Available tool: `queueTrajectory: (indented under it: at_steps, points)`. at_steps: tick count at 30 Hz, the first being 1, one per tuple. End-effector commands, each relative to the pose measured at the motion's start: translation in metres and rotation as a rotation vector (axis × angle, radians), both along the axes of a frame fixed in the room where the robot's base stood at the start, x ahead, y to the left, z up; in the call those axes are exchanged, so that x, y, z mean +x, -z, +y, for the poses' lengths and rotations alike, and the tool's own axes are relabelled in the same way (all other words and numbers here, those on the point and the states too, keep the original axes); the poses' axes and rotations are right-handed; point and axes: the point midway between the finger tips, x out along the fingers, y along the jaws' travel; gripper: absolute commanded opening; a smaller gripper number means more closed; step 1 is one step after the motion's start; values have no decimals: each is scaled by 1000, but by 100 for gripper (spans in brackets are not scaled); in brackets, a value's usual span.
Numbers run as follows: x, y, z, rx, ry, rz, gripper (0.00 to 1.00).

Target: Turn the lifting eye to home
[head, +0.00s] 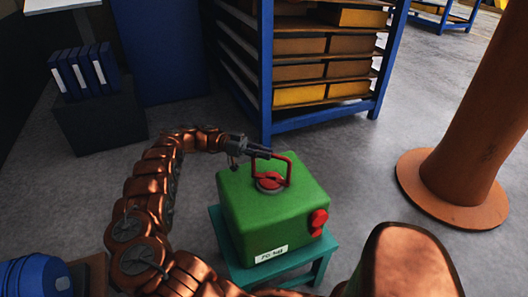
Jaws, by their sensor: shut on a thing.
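A green counterweight casting (268,222) sits on a teal stand (300,274) in the middle of the head view. A red lifting eye (287,165) stands up from a round red base on the casting's top. My gripper (262,152) reaches in from the left and is shut on the upper left part of the lifting eye. The fingertips cover part of the eye there. Another red fitting (318,222) is on the casting's right side. A white label (271,254) is on the front face. I cannot make out a home mark.
A blue shelf rack (266,70) with orange and brown bins stands behind the casting. A thick rust-coloured column (480,110) stands at the right. A dark box (98,122) with blue binders is at the left. Grey floor lies open between them.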

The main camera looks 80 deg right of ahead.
Motion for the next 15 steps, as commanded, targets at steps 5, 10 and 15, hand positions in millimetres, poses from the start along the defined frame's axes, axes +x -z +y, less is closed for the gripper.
queueTrajectory:
  at_steps: [5,10,15]
  points:
    - [1,-4,-1,-5,-6,6,0]
    - [1,-3,-1,-3,-5,5,31]
    - [1,-2,0,-2,-4,4,41]
